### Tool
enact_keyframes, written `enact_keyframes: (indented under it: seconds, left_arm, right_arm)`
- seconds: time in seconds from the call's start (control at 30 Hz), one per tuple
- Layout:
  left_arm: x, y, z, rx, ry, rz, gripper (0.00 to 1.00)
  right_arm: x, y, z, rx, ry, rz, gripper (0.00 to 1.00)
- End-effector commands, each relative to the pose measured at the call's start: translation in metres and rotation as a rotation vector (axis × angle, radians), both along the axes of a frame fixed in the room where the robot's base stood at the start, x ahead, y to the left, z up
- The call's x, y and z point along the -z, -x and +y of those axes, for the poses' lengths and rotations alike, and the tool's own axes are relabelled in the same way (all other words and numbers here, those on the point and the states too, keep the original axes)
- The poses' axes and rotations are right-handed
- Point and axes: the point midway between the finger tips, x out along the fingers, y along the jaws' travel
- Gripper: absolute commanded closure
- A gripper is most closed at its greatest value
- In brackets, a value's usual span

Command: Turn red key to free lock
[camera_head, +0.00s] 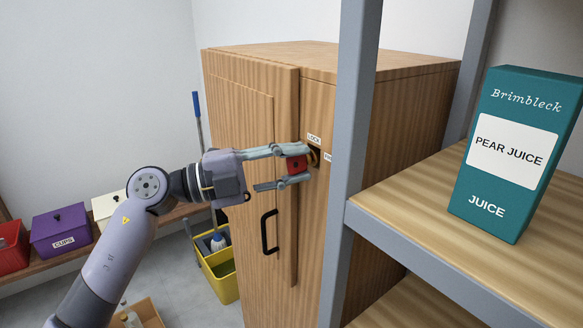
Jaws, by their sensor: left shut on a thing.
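The red key (295,164) sits at the lock (314,157) on the front of the tall wooden cabinet (235,130). My left gripper (297,165) reaches in from the left and is shut on the red key, one finger above it and one below. Small labels sit by the lock; one reads LOCK (314,139), and the other, to its right, is partly hidden by the shelf post. The cabinet door is closed, with a black handle (269,232) below the gripper. The fingers partly cover the key and lock. My right gripper is not in view.
A grey shelf post (350,150) stands close to the right of the lock. A teal juice carton (515,150) stands on the wooden shelf (400,195). A yellow mop bucket (222,283) and a purple box (62,228) are at left. An open box is on the floor.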

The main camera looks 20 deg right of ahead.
Motion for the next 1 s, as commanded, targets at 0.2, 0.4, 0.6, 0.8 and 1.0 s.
enact_keyframes:
  seconds: [0.2,0.4,0.6,0.8,1.0]
  left_arm:
    - [0.000,0.000,0.000,-0.002,-0.034,-0.093,0.64]
    - [0.000,0.000,0.000,-0.002,-0.034,-0.091,0.50]
    - [0.000,0.000,0.000,-0.001,-0.033,-0.090,0.47]
    - [0.001,-0.001,0.004,-0.002,-0.034,-0.089,0.47]
    - [0.003,-0.003,0.034,-0.005,-0.036,-0.090,0.47]
  right_arm:
    - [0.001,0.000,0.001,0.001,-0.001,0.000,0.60]
    - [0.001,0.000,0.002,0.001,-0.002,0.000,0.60]
    - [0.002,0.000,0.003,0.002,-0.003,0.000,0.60]
    - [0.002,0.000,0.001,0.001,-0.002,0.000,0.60]
    - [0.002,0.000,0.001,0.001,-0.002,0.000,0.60]
